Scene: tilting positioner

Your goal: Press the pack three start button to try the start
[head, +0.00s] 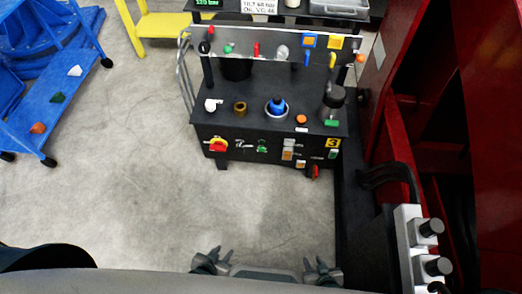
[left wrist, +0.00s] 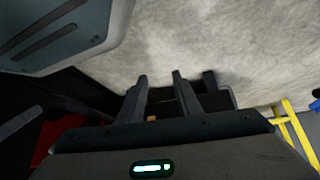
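The black pack (head: 226,127) with a yellow "3" label (head: 333,143) stands ahead of me in the head view. A small green button (head: 333,154) is on its front, below the label, and a larger green piece (head: 331,123) is on its top right edge. The lettering is too small to read, so I cannot tell which is the start button. My left gripper (head: 213,258) and right gripper (head: 321,267) are low in the head view, well short of the pack. Both look open and empty. The left wrist view shows the left fingers (left wrist: 162,92) apart, over floor.
A red machine frame (head: 395,150) rises at the right. A blue cart (head: 60,95) is at the left. The floor before the pack is clear.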

